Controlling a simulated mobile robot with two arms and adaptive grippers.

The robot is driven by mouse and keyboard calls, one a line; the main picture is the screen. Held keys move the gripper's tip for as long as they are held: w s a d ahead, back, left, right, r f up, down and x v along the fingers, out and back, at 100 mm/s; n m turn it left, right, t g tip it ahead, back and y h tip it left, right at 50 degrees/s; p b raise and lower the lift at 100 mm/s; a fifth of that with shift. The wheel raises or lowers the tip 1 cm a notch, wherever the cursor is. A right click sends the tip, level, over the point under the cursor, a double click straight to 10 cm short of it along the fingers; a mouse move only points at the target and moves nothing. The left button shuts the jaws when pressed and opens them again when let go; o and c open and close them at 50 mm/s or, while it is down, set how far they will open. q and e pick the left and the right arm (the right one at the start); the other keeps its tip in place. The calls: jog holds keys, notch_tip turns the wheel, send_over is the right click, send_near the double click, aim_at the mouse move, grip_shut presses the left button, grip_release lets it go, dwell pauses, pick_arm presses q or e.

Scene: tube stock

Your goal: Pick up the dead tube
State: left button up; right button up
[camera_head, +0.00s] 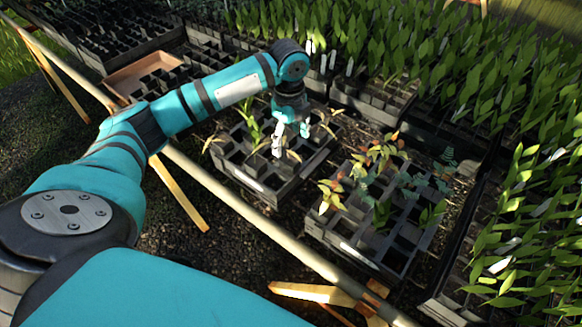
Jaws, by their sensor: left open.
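My left gripper (291,137) reaches in from the left and points down over the middle black tray (252,185). Its pale fingers are apart, with no tube seen held between them. Withered tan plants stand in this tray: one drooping plant (213,143) at its left corner, brown leaves (293,156) just below the fingers, and more dry leaves (326,123) to the right of the gripper. I cannot tell which is the dead tube, or whether the fingers touch any leaves. The tube bodies are hidden in the cells. My right gripper is not in view.
Another black tray (345,243) with green, reddish and yellowish plants stands to the right. Dense green seedlings (410,55) fill the back and right. A brown empty tray (143,72) lies at the back left. A wooden rail (225,190) runs along the bench front.

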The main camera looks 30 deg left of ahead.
aim_at(290, 158)
pick_arm(q)
notch_tip(290, 158, down, 4)
jog(key=shift+w, duration=0.1)
jog(key=f+p, duration=0.1)
jog(key=f, duration=0.3)
jog(key=shift+w+f, duration=0.2)
jog(key=shift+a+f, duration=0.1)
jog(key=shift+f, duration=0.25)
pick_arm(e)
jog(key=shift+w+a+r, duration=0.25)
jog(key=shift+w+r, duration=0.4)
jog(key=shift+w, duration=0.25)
pick_arm(q)
jog(key=c, duration=1.4)
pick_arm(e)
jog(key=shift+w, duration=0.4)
